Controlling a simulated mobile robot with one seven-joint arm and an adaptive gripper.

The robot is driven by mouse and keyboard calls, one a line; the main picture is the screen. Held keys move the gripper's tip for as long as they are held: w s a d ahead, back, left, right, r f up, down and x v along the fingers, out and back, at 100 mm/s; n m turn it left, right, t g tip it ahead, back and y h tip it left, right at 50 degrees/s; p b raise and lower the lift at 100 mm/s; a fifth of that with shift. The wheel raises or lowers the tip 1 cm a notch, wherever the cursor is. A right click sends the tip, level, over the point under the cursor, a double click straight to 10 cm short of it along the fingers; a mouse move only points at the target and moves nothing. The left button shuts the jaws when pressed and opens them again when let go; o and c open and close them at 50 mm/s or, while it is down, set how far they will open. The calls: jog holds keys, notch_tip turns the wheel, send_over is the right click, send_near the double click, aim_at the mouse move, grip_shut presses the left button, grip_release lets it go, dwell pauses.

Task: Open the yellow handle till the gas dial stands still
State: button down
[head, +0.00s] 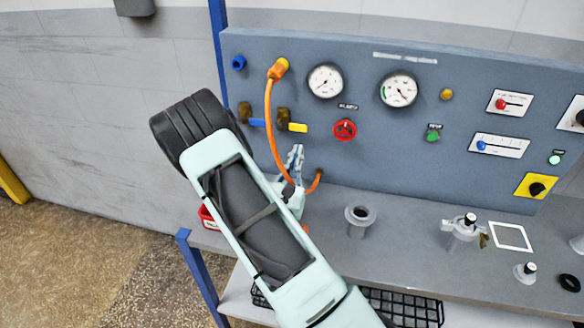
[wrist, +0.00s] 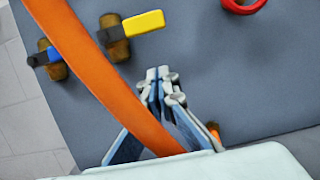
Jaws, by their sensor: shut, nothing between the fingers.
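The yellow handle (head: 298,127) sticks out to the right, roughly level, from a brass valve on the grey-blue panel. It also shows in the wrist view (wrist: 144,23), above the fingertips. Two round white dials, a left one (head: 325,81) and a right one (head: 398,90), sit above and to the right of it; their lettering is too small to tell which is the gas dial. My gripper (head: 296,152) is shut and empty, just below the yellow handle and apart from it. Its fingertips (wrist: 159,75) point up toward the panel.
An orange hose (head: 268,115) loops down the panel and crosses close by my gripper. A blue handle (head: 257,122) sits left of the yellow one, and a red knob (head: 344,130) to its right. A bench (head: 395,228) with a grey flanged fitting (head: 360,215) lies below.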

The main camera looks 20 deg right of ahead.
aim_at(292, 127)
jog(key=shift+s+a+r+p, duration=0.1)
jog(key=shift+r+p, duration=0.4)
jog(key=shift+r, duration=1.45)
jog(key=shift+r+n, duration=0.15)
jog(key=shift+n, duration=0.15)
jog(key=shift+p, duration=0.35)
